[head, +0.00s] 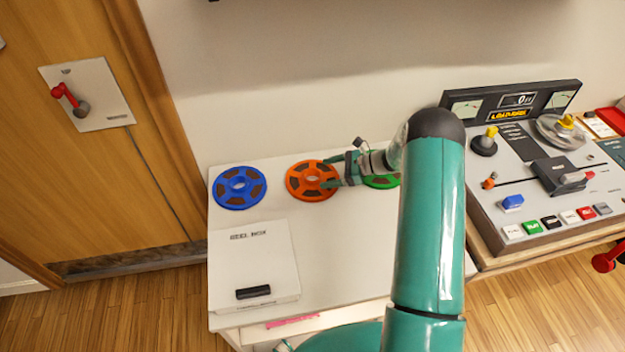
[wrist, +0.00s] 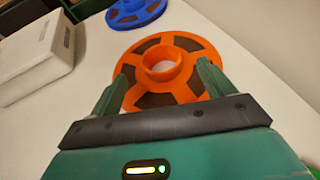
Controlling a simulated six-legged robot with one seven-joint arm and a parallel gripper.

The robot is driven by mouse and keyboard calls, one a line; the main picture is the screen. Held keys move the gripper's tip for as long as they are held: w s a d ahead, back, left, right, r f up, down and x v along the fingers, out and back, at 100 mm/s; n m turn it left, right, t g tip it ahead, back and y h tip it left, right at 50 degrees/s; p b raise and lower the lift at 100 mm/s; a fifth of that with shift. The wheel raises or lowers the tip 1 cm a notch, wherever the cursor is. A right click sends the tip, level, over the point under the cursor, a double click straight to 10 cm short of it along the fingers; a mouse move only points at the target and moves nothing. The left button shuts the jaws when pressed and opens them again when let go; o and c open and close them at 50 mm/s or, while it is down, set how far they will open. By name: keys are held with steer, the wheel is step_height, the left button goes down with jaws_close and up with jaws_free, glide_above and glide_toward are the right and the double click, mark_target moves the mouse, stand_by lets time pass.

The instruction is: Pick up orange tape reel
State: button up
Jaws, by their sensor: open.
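The orange tape reel (head: 305,181) lies flat on the white table between a blue reel and a green reel. In the wrist view the orange reel (wrist: 190,50) is straight ahead, with its raised hub (wrist: 162,66) between my fingers. My gripper (head: 332,172) is open at the right side of the reel. In the wrist view the fingertips of my gripper (wrist: 166,75) stand on either side of the hub, over the reel's near part. I cannot tell whether they touch it.
A blue reel (head: 239,187) lies to the left. A green reel (head: 382,182) is partly hidden behind my arm. A white reel box (head: 262,250) stands at the table's front left. A control console (head: 530,150) is at the right. The wall is close behind the table.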

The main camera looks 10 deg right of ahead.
mark_target(305, 174)
steer(key=x, duration=0.4)
steer(key=shift+w+a+f, duration=0.1)
steer(key=shift+w+a, duration=0.05)
steer(key=shift+a, duration=0.1)
steer(key=c, duration=1.3)
steer(key=shift+r, duration=1.5)
steer(key=s+d+r, duration=0.5)
steer(key=s+r, duration=0.5)
steer(key=s, duration=0.3)
steer(key=shift+d, duration=0.2)
